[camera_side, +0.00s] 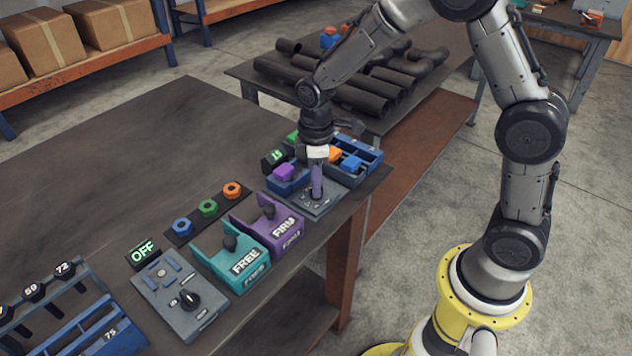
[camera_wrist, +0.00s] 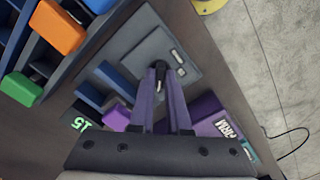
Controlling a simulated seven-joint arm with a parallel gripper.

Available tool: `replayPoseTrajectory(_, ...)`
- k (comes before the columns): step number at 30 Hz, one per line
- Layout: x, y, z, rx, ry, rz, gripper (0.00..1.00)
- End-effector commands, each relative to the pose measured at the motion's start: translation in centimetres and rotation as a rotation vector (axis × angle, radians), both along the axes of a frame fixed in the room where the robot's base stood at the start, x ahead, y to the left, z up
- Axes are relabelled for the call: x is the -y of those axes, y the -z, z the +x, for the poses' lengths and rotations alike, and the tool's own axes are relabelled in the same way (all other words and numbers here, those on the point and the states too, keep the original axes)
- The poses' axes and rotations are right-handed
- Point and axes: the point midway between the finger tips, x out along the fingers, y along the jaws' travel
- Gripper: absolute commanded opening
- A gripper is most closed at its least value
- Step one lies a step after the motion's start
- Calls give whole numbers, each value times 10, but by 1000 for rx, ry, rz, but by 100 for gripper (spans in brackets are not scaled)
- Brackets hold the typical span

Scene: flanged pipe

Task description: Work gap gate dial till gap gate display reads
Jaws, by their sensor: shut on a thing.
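My gripper (camera_side: 317,186) points down at a grey dial panel (camera_side: 306,206) at the right end of the bench. Its purple fingers, also seen in the wrist view (camera_wrist: 161,75), are shut on the panel's small black dial (camera_wrist: 160,65); the fingers hide most of the dial. A small dark display (camera_side: 275,158) with green digits stands behind this panel. In the wrist view the display (camera_wrist: 80,123) appears to read 15. No name for the gap gate is legible on either.
Beside the panel stand a purple FIRM block (camera_side: 270,225) and a teal FREE block (camera_side: 232,254). A second panel (camera_side: 182,302) with a black knob has a display (camera_side: 143,252) reading OFF. Blue bins (camera_side: 361,153) with coloured blocks stand close behind my gripper.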

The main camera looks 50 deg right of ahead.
Motion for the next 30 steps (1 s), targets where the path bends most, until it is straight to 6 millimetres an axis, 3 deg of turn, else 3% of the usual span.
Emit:
replayPoseTrajectory(9, 0, -2, 1, 3, 1, 0, 0)
replayPoseTrajectory(10, 0, -2, 1, 3, 1, 0, 17)
replayPoseTrajectory(15, 0, -1, 0, 3, 1, 0, 45)
replayPoseTrajectory(25, 0, -3, 1, 2, 1, 1, 45)
replayPoseTrajectory(30, 0, -23, 2, 6, 1, 1, 45)
